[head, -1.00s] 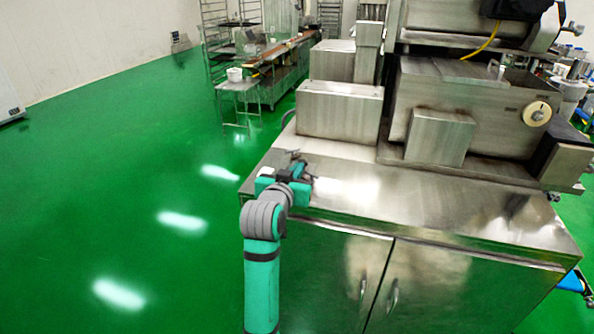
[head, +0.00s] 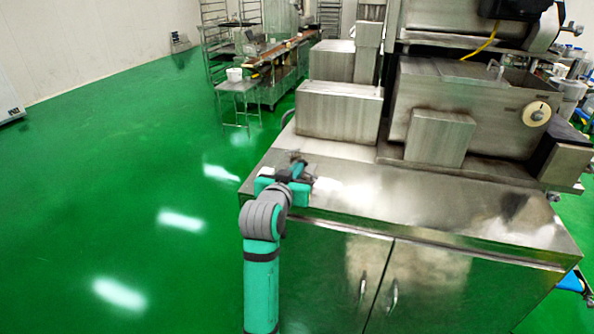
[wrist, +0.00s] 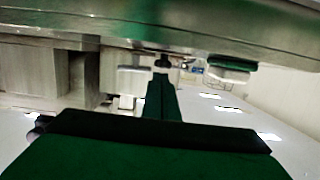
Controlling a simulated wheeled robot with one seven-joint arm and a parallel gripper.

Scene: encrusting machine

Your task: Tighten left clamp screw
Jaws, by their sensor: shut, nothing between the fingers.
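My gripper (head: 297,157) is over the left front part of the steel machine's top in the head view. In the wrist view my gripper (wrist: 162,78) shows as two dark green fingers pressed together, with nothing between them. A small dark knob-like piece (wrist: 161,62) shows just beyond the fingertips. It may be the left clamp screw, but it is too small and dark to be sure. I cannot tell whether the fingertips touch it. No clamp screw can be made out in the head view, where my wrist and gripper cover that spot.
The steel cabinet top (head: 440,205) is bare to the right of my arm. Steel boxes (head: 338,110) stand behind my gripper. The machine body (head: 470,95) with a round dial (head: 536,113) is at the right. Green floor (head: 110,190) lies open at the left.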

